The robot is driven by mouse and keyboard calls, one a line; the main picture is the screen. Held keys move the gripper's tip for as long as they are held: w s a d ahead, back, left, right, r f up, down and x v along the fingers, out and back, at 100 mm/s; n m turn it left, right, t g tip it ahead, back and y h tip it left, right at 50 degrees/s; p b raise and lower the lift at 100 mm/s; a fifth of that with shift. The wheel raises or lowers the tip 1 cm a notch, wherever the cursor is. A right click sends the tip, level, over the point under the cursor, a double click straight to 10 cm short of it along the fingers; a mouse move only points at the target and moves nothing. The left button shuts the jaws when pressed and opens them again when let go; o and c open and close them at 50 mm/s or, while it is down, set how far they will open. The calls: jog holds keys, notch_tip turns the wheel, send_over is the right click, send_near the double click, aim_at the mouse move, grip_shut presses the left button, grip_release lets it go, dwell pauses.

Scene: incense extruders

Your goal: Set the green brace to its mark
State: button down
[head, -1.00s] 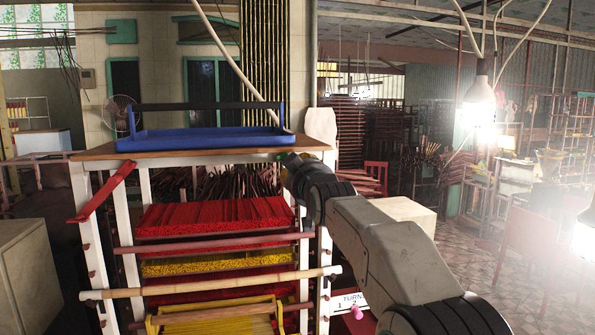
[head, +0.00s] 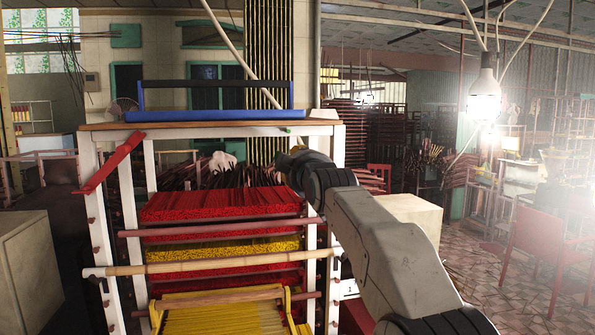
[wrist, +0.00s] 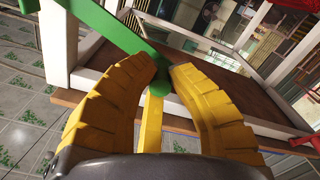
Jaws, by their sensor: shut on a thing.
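The green brace (wrist: 112,28) crosses the upper left of the wrist view as a flat bar. Its rounded end (wrist: 157,84) lies at my gripper (wrist: 166,75), whose two ridged yellow fingers are shut on it. A narrow yellow strip (wrist: 152,122) runs between the fingers below that end. In the head view only a small green bit (head: 287,130) shows at the right of the rack's top. My arm covers the rack's right front side there, and the fingers are hidden. I cannot make out the brace's mark.
The white-framed rack (head: 90,215) holds red and yellow incense sticks. A red brace (head: 110,163) slants at its left. A blue tray (head: 215,115) stands on its wooden top (head: 110,126). A bamboo pole (head: 205,263) crosses the front. A red chair (head: 545,240) stands at right.

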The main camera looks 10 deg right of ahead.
notch_tip(320, 180, down, 13)
jog(key=d+n+b, duration=0.2)
jog(key=n+b, duration=0.9)
jog(key=n, duration=0.1)
jog(key=shift+d, duration=0.25)
jog(key=shift+r+b, duration=0.1)
jog(key=shift+b, duration=0.2)
jog(key=c, duration=1.2)
grip_release()
jog(key=shift+w, duration=0.1)
jog(key=shift+o, duration=0.2)
jog(key=s, duration=1.2)
